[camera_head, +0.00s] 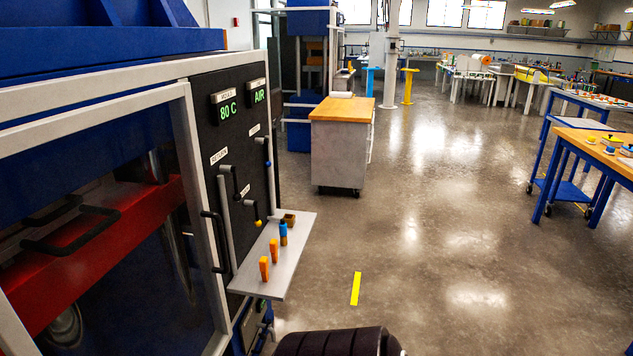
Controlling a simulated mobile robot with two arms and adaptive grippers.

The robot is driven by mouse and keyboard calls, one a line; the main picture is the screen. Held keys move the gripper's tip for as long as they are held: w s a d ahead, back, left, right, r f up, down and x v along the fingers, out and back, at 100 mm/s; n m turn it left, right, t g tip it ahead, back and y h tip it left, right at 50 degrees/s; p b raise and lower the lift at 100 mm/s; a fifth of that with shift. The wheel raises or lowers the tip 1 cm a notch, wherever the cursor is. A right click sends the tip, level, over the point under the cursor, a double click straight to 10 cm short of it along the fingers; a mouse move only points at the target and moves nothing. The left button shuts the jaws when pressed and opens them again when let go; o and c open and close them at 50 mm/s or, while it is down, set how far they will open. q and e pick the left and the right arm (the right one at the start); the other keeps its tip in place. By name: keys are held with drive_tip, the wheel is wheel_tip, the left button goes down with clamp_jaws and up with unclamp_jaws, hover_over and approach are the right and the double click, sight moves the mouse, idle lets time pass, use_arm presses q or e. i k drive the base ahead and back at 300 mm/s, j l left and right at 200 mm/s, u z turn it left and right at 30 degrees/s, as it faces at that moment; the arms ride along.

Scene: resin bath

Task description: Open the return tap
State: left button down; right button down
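A dark control panel (236,110) stands at the left on the front of a large blue and grey machine. A label that seems to read RETURN (218,157) is on its left part. Just below that label is a tap with a black lever (235,183) on a vertical grey pipe; I take it as the return tap. Its lever bends out and hangs down; I cannot tell whether it is open.
A grey shelf (258,286) juts out below the taps, bearing orange pegs (264,268), a blue and orange peg (283,234) and a small brown box (289,219).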

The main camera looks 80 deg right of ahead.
sight(237, 196)
drive_tip(key=z, duration=1.9)
